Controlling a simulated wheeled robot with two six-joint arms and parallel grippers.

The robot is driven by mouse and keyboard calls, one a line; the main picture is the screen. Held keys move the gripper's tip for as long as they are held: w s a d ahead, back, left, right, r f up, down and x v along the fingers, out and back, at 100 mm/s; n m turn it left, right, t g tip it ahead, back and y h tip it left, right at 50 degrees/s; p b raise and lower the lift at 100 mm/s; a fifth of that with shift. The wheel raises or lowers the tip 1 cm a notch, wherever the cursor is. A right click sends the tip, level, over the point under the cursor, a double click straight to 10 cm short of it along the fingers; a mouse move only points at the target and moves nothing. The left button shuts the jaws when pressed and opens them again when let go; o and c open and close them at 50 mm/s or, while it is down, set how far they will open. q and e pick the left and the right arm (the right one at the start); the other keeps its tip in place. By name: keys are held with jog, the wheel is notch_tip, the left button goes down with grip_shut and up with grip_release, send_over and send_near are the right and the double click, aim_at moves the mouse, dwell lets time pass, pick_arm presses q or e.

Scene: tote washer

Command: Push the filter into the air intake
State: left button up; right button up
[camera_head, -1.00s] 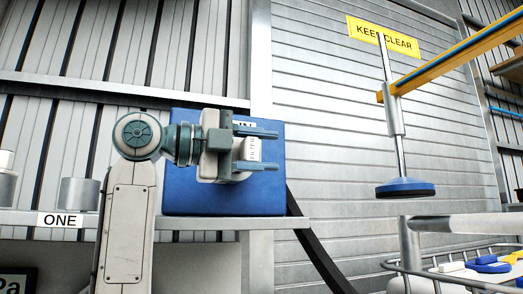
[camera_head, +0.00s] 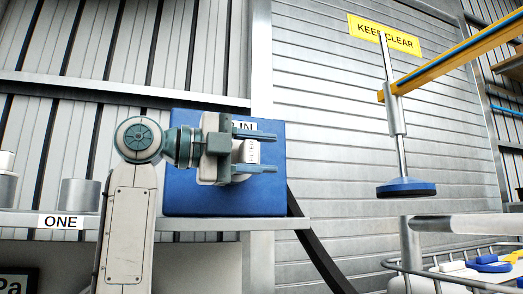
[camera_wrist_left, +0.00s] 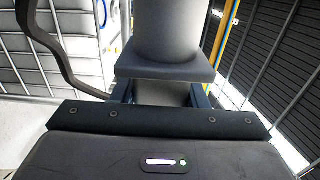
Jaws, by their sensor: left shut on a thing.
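The air intake is a blue box (camera_head: 205,200) with a partly covered label ending in "IN", in the middle of the head view. My left gripper (camera_head: 262,151) lies across its front in the picture. It is shut on the pale filter (camera_head: 251,152), whose marked side shows between the two fingers. In the left wrist view the held filter (camera_wrist_left: 165,66) shows as a grey cylinder on a square flange, between the fingers (camera_wrist_left: 162,95). The opening of the intake is not visible, and I cannot tell whether the filter touches it. My right gripper is out of view.
A shelf marked "ONE" (camera_head: 60,221) with grey cylinders (camera_head: 80,194) is at the left. At the right a yellow beam (camera_head: 450,65) carries a rod with a blue disc (camera_head: 406,188) above a wire basket (camera_head: 440,268).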

pick_arm(q)
jog(key=shift+w+a+p, duration=0.2)
jog(key=shift+w+p, duration=0.1)
jog(key=shift+w, duration=0.3)
dwell(0.4)
jog(key=shift+w+a+p, duration=0.3)
jog(key=shift+w+p, duration=0.25)
jog(key=shift+w, duration=0.35)
jog(key=shift+w+a+p, duration=0.3)
jog(key=shift+w+p, duration=0.25)
jog(key=shift+w, duration=0.3)
dwell(1.0)
jog(key=shift+w+r+p, duration=0.1)
jog(key=shift+w+p, duration=0.05)
jog(key=shift+p, duration=0.15)
dwell(1.0)
dwell(0.4)
jog(key=o, duration=1.1)
jog(key=shift+c, duration=0.2)
jog(key=shift+o, duration=0.4)
jog(key=o, duration=0.4)
jog(key=shift+a, duration=0.3)
